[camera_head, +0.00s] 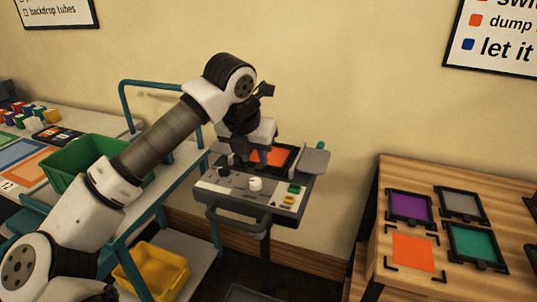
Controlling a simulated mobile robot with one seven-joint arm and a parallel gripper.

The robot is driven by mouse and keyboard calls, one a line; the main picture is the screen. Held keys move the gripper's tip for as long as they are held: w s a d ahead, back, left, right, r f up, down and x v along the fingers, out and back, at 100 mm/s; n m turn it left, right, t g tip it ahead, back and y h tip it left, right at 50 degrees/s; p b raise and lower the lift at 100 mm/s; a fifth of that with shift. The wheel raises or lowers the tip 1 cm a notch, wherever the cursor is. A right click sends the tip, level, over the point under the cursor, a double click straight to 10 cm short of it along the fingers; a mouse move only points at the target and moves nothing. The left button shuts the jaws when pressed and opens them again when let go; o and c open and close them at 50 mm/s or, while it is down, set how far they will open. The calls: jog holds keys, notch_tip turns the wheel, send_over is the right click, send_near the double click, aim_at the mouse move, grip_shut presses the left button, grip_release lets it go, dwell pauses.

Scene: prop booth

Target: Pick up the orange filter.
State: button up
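An orange filter (277,156) in a dark frame lies on top of the grey machine (225,184). My gripper (254,160) points down at the filter's left part, with dark fingers just above or touching it. The fingers and wrist hide part of the filter. I cannot tell whether they are shut or hold the frame. A flat orange square (413,252) without a frame shows between black corner marks on the wooden table (400,285) at the right.
The wooden table also bears a purple filter (409,207), a grey filter (461,205) and a green filter (475,245). The machine has a white knob (255,184) and a grey side plate (314,162). A green bin (85,160) stands at the left, above a yellow bin (160,275).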

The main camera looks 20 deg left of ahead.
aim_at(258, 168)
jog(key=shift+p+x, duration=0.4)
jog(key=shift+x, duration=1.5)
grip_shut()
